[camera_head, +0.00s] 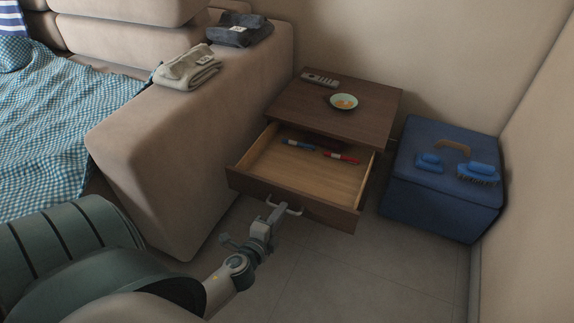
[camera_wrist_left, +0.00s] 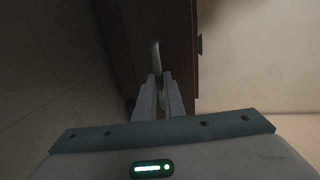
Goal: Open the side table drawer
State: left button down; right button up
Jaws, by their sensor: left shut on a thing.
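The dark wooden side table (camera_head: 335,105) stands in the corner beside the sofa arm. Its drawer (camera_head: 290,197) is pulled well out, and the pale inside shows a blue pen (camera_head: 299,144) and a red pen (camera_head: 341,157). A light bar handle (camera_head: 292,210) is on the drawer front. My left gripper (camera_head: 277,210) is at this handle and shut on it. In the left wrist view the fingers (camera_wrist_left: 158,88) close around the handle (camera_wrist_left: 156,58) in front of the dark wood. My right gripper is in neither view.
A bowl (camera_head: 343,101) and a remote (camera_head: 320,80) lie on the tabletop. A blue box (camera_head: 440,205) with brushes on its lid stands to the right. The sofa arm (camera_head: 190,130) with folded cloths is close on the left. The floor (camera_head: 360,270) before the drawer is clear.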

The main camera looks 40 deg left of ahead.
pick_arm(q)
jog(key=shift+s+d, duration=0.1)
jog(key=shift+s, duration=0.45)
jog(key=c, duration=1.9)
grip_release()
jog(key=shift+o, duration=0.2)
jog(key=v, duration=1.7)
jog(key=shift+s, duration=0.15)
